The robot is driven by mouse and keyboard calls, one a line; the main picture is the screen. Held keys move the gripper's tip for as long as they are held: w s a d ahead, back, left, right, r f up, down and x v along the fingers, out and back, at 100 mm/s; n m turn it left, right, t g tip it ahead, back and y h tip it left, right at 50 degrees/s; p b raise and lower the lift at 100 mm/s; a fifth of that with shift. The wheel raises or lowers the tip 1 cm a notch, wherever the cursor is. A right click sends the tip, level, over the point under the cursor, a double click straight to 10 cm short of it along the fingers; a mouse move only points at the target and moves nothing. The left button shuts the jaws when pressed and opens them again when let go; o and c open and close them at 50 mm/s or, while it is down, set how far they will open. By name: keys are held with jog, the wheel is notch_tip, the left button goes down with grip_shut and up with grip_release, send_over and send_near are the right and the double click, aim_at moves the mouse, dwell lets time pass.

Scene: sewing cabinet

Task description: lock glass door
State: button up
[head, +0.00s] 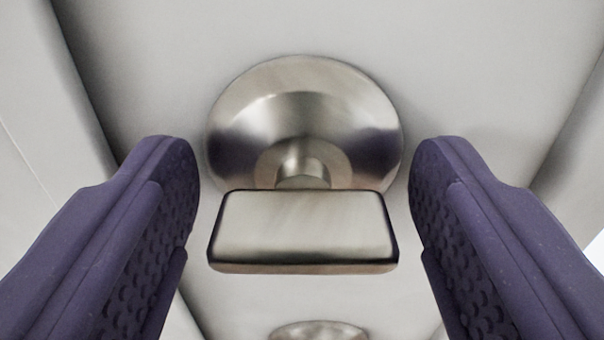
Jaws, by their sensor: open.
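A brushed-metal thumb-turn lock fills the middle of the head view. Its round base plate (305,85) sits on a pale door frame (200,30). A short stem joins the plate to a wide flat knob (303,228), which lies level across the picture. My gripper (303,185) is open, with one purple finger left of the knob and one right of it. The knob is between the fingers, with a narrow gap on each side. No glass can be made out.
Part of another round metal piece (320,331) shows at the bottom edge, below the knob. Raised pale edges run along the left and right of the frame's flat face.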

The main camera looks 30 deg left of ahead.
jog(key=c, duration=1.1)
jog(key=shift+o, duration=0.2)
jog(key=shift+n, duration=0.4)
jog(key=n+b, duration=0.3)
jog(key=shift+f+n, duration=0.15)
jog(key=shift+n, duration=0.25)
jog(key=n+b, duration=0.4)
jog(key=n, duration=0.1)
jog(key=shift+f+n, duration=0.1)
jog(key=shift+n, duration=0.2)
jog(key=n+b, duration=0.4)
jog(key=shift+r+n+b, duration=0.2)
jog(key=shift+n+b, duration=0.1)
jog(key=shift+n, duration=1.7)
